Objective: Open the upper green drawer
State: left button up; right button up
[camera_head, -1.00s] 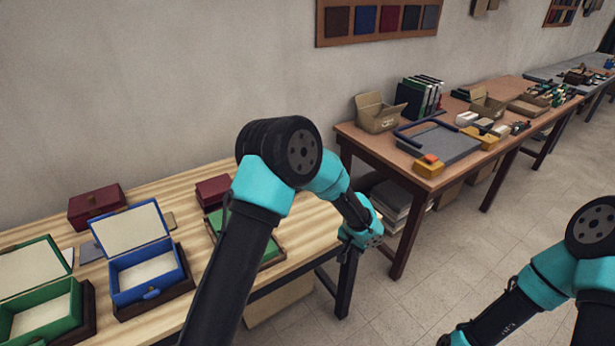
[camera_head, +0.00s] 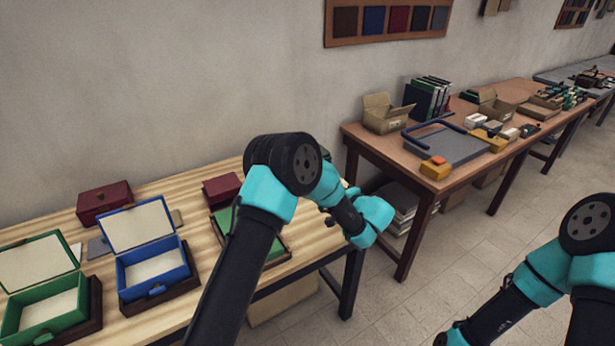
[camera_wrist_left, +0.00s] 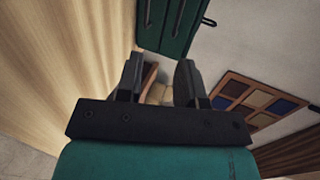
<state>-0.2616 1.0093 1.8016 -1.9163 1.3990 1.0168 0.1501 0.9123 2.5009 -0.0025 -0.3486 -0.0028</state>
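In the left wrist view a dark green drawer unit (camera_wrist_left: 168,28) with dark bar-like handles stands at the top, beyond my fingertips. I cannot tell which of its fronts is the upper drawer. My left gripper (camera_wrist_left: 158,75) is open, its two dark fingers apart with nothing seen between them, and is apart from the green unit. In the head view my left forearm reaches over the wooden table; the fingers are mostly hidden behind the wrist, and the green unit is not clearly visible. My right arm shows at the lower right; its gripper is out of view.
On the light wooden table (camera_head: 215,285) are an open green box (camera_head: 45,318), an open blue box (camera_head: 152,270), and red boxes (camera_head: 104,200). A second table (camera_head: 385,150) with cartons and binders stands at the back right. Floor lies clear between the tables and my right arm.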

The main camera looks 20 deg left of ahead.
pick_arm(q)
jog(key=shift+w+d+r+t+y, duration=0.1)
jog(key=shift+w+r+t+y, duration=0.2)
jog(key=shift+r+t, duration=0.45)
jog(key=x, duration=1.7)
jog(key=shift+c, duration=0.3)
grip_shut()
